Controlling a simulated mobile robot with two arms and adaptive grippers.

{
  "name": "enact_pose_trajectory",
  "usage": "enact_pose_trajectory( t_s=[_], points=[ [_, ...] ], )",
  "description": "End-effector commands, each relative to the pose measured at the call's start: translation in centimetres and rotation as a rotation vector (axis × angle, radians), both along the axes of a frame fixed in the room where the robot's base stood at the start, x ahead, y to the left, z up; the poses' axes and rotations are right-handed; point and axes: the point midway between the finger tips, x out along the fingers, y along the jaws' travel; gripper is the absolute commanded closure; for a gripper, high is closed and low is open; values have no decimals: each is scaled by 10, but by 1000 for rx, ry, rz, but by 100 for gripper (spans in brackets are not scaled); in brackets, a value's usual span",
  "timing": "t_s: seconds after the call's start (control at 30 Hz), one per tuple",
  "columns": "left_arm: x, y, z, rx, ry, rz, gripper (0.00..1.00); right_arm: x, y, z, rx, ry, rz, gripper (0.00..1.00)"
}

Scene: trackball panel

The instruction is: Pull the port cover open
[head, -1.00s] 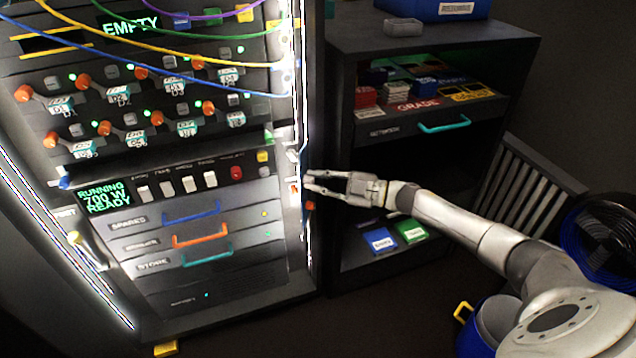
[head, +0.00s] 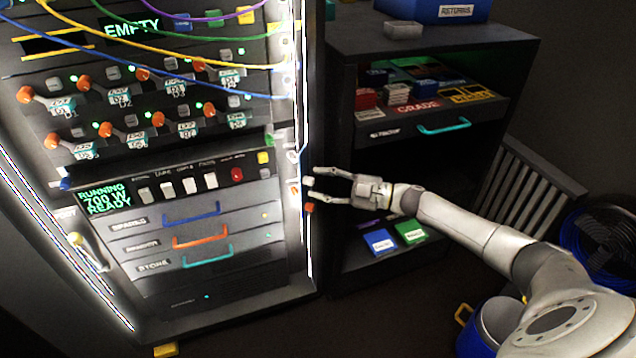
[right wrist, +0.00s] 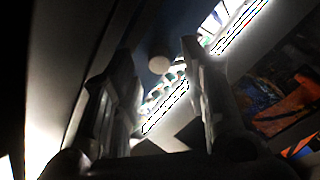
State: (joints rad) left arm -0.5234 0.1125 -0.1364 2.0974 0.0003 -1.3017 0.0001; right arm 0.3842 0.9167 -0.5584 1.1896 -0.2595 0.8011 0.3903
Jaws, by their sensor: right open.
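A panel labelled PORT (head: 88,255), with a yellow knob (head: 76,239), is at the lower left of the rack front in the head view; I take it to be the port cover, and it looks closed. My right gripper (head: 312,187) is open at the rack's right edge, far from that panel. Its fingers are spread one above the other, pointing left. In the right wrist view, a pale round knob (right wrist: 159,65) shows beyond and between the fingers, apart from them; I cannot tell what it belongs to. My left gripper is not in view.
The rack has a drawer with a blue handle (head: 191,214), one with an orange handle (head: 200,238), switches and hanging cables. An orange part (head: 309,208) is just below my right fingertips. A dark shelf unit (head: 340,100) stands right of the rack, behind my right arm.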

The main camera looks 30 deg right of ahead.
Motion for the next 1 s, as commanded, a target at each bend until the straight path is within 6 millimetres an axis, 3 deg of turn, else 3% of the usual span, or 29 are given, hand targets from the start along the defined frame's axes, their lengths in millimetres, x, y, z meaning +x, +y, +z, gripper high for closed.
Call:
enact_pose_trajectory(
  t_s=[0.5,1.0],
  points=[
    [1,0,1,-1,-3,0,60,-68,-65,-1,-1,2,1,60],
    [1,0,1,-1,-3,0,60,-77,-74,0,1,-2,2,62]
  ],
)
